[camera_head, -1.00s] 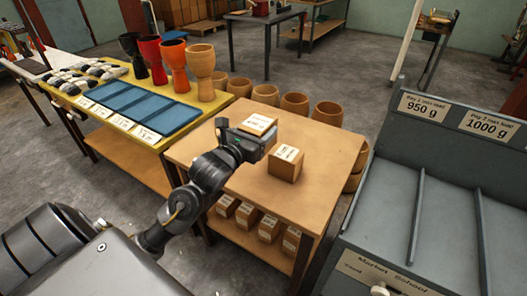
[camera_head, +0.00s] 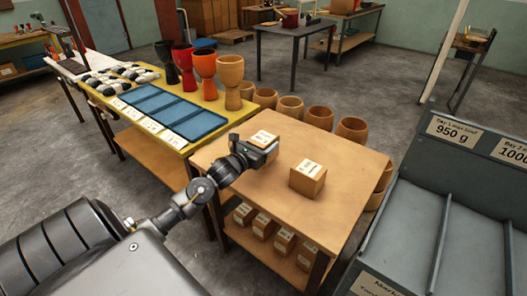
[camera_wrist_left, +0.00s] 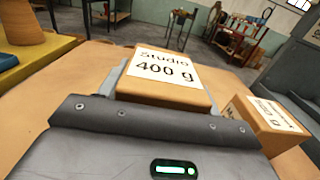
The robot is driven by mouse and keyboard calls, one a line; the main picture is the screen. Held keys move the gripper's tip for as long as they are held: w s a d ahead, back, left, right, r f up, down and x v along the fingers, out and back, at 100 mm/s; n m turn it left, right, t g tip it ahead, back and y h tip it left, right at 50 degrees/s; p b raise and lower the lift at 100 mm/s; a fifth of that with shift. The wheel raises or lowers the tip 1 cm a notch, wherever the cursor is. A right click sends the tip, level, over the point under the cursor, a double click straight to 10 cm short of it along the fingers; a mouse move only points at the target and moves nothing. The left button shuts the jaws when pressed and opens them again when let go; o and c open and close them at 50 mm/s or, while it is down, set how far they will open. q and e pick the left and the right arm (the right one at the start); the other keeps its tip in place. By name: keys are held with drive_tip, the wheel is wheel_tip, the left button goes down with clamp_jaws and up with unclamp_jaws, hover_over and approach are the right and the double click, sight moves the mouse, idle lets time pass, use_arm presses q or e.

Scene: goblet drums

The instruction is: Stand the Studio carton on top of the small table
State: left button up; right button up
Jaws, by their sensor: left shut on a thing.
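The Studio carton (camera_head: 264,138) is a small brown box with a white label on top. In the left wrist view the carton (camera_wrist_left: 160,94) reads "Studio 400 g". My left gripper (camera_head: 268,150) is shut on it over the far left part of a brown wooden table (camera_head: 250,192). I cannot tell whether the carton touches that tabletop. A small dark grey table (camera_head: 285,30) stands farther back, with a red object on it. My right gripper is not in view.
A second carton (camera_head: 307,182) stands on the wooden table to the right, also in the left wrist view (camera_wrist_left: 268,124). More cartons (camera_head: 264,226) fill the lower shelf. Goblet drums (camera_head: 230,80) stand on the yellow table at left. A grey sorting rack (camera_head: 470,240) is at right.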

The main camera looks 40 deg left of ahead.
use_arm(q)
drive_tip(key=f, duration=0.3)
drive_tip(key=shift+w+a+f, duration=0.1)
drive_tip(key=shift+a, duration=0.15)
drive_tip(key=shift+f, duration=0.15)
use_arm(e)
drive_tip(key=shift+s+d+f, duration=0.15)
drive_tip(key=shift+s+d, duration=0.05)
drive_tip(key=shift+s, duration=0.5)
use_arm(q)
drive_tip(key=shift+f, duration=0.1)
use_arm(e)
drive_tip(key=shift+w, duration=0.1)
use_arm(q)
drive_tip(key=o, duration=1.2)
drive_tip(key=shift+c, duration=0.2)
drive_tip(key=shift+o, duration=0.5)
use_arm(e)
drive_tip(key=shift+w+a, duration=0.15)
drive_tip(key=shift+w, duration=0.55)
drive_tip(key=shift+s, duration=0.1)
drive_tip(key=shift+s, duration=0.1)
